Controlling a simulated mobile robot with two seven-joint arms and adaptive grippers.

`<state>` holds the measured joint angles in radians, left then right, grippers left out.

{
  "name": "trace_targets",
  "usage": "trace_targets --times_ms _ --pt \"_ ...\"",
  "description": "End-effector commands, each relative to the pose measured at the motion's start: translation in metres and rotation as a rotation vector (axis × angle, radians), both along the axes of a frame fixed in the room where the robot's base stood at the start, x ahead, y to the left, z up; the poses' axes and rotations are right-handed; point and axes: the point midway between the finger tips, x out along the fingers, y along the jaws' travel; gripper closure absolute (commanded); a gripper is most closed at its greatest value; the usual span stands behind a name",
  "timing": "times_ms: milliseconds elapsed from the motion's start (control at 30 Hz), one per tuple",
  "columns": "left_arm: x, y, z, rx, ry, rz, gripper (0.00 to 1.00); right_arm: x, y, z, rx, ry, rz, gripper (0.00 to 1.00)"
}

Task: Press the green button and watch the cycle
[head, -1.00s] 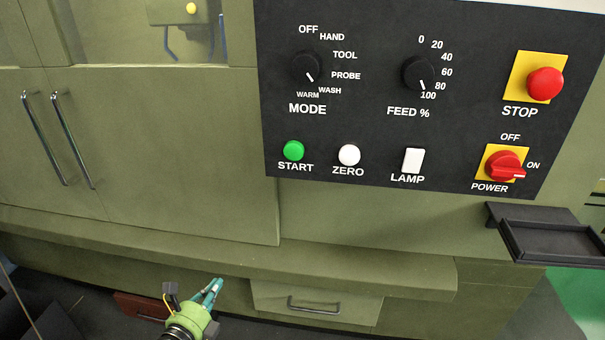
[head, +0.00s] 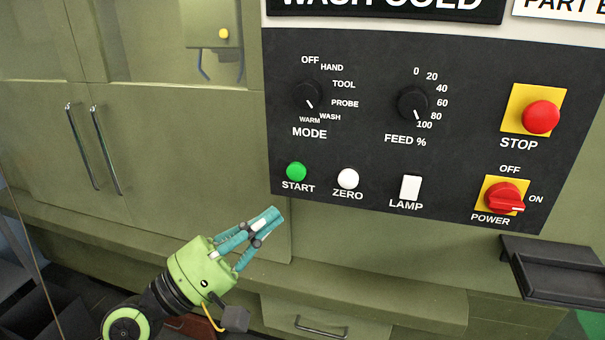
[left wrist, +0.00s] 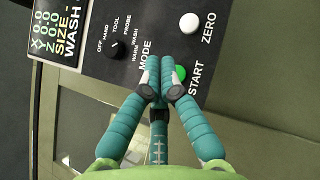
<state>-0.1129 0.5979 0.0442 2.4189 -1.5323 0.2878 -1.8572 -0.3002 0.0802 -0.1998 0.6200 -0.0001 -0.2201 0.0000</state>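The green START button (head: 296,171) sits at the lower left of the black control panel (head: 360,130). My left gripper (head: 273,217) is in front of the machine, below and a little left of the button in the head view, and apart from it. Its teal fingers are closed together with nothing between them. In the left wrist view the fingertips (left wrist: 160,90) point toward the panel, and the green button (left wrist: 180,72) shows just beyond them, partly covered by a finger. My right gripper is in neither view.
A white ZERO button (head: 348,178) and a white LAMP switch (head: 411,187) are right of START. The red STOP button (head: 541,117) and red POWER switch (head: 503,195) are at the right. A black tray (head: 565,277) juts out below. Cabinet handles (head: 105,150) stick out at left.

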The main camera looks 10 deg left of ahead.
Motion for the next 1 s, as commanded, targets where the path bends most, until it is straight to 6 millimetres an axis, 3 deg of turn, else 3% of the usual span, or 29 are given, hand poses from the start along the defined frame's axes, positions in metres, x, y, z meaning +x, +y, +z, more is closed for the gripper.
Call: trace_targets --times_ms 567,1000 --pt "0.001 -0.003 0.005 0.031 -0.033 0.005 1.0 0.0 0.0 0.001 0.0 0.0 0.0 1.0" --pt "0.059 -0.005 0.006 0.029 -0.035 0.005 1.0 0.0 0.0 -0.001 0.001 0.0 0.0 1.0"
